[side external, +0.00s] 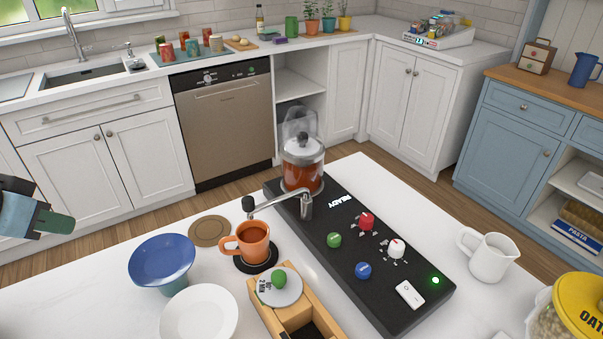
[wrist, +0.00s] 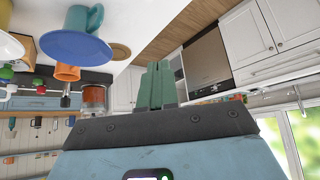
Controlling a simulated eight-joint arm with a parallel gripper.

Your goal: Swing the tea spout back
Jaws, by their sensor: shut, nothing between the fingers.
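The tea spout (side external: 280,199) is a silver arm on a post on the black machine panel (side external: 345,262). It reaches left, and its black-knobbed end (side external: 248,204) stands over or just behind the orange mug (side external: 253,246), which holds brown tea. The mug sits on a black round coaster (side external: 256,262). My gripper (side external: 66,228) is at the far left in the side view, well apart from the spout and mug. Its green fingers (wrist: 161,84) are together and empty in the wrist view. The orange mug (wrist: 67,72) also shows there, partly hidden by the blue bowl.
A glass tea container (side external: 302,168) stands behind the spout. A wooden box (side external: 265,310) sits before the mug. A brown coaster (side external: 209,231) lies left of it.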

